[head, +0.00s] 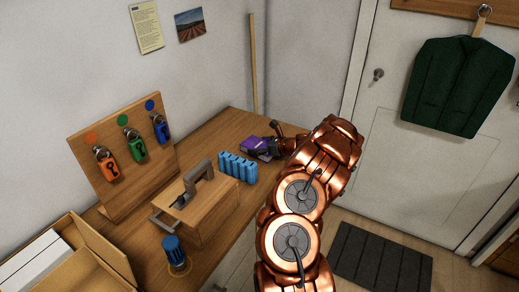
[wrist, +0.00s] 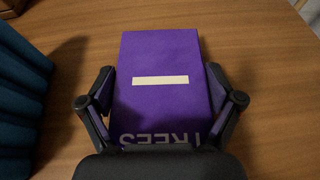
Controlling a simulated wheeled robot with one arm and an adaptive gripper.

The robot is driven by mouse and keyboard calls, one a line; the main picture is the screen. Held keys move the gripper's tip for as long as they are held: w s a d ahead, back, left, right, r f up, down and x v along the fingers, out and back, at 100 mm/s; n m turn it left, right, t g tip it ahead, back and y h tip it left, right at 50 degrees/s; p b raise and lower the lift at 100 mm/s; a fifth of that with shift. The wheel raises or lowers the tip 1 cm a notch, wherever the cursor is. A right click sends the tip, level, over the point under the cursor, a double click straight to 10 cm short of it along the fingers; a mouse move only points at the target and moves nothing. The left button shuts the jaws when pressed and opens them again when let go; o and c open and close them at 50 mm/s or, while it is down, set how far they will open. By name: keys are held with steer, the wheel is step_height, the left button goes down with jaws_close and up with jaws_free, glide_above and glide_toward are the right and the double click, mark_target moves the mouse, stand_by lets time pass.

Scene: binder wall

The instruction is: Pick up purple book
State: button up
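The purple book (wrist: 162,100) lies flat on the wooden tabletop, with a pale strip and the upside-down word "TREES" on its cover in the wrist view. In the head view the purple book (head: 252,144) is at the table's far end, partly hidden by my gripper. My gripper (wrist: 160,95) is above the near part of the book, with one finger along its left side and one along its right. The fingers are spread about the book's width; whether they press on its sides is not clear. In the head view my gripper (head: 268,147) is small and dark.
A row of blue upright items (head: 237,167) stands close to the left of the book. Nearer are a wooden box with a grey handle (head: 198,205), a blue-topped cylinder (head: 175,252), and a board with padlocks (head: 120,150). Bare tabletop (wrist: 260,50) lies beyond and right of the book.

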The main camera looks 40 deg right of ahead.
steer(key=c, duration=0.8)
steer(key=shift+c, duration=0.3)
